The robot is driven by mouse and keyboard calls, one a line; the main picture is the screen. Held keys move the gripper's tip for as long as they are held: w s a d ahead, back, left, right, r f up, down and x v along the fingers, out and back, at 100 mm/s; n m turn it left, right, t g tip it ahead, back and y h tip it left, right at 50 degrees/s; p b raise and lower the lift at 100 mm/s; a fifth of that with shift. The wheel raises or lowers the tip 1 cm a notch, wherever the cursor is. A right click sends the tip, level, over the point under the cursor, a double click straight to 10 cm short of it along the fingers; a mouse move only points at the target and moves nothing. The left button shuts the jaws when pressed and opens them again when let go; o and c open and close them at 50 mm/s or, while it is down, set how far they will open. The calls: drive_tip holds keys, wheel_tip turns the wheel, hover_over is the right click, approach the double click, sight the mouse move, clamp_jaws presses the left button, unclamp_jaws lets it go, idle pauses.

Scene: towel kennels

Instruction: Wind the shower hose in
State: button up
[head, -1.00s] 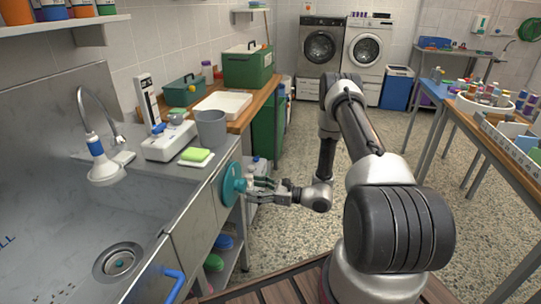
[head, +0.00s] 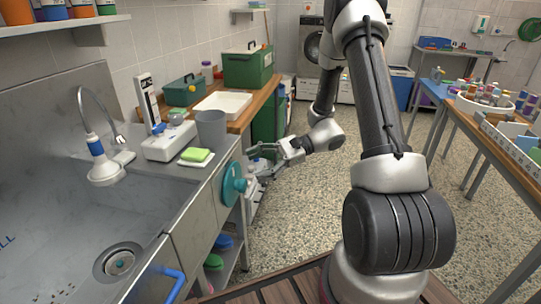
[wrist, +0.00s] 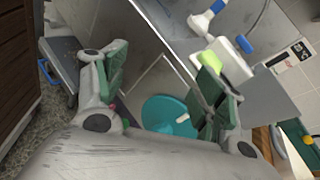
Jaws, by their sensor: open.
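The teal round reel (head: 233,184) is on the front panel of the sink counter. It also shows in the wrist view (wrist: 168,113), between and beyond my fingers, with a small pale knob on it.
A white device (head: 170,142), a grey cup (head: 211,129) and a green sponge (head: 196,155) stand on the counter above the reel. A blue handle (head: 168,285) sticks out from the front at lower left. The speckled floor (head: 300,215) right of the counter is clear.

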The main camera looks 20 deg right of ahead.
drive_tip(key=s+r+n+g+h, duration=0.3)
drive_tip(key=s+r+n+h, duration=0.1)
drive_tip(key=s+r, duration=0.3)
drive_tip(key=shift+s+d+r+n, duration=0.35)
drive_tip(key=shift+s+n, duration=0.05)
drive_tip(key=shift+n, duration=0.3)
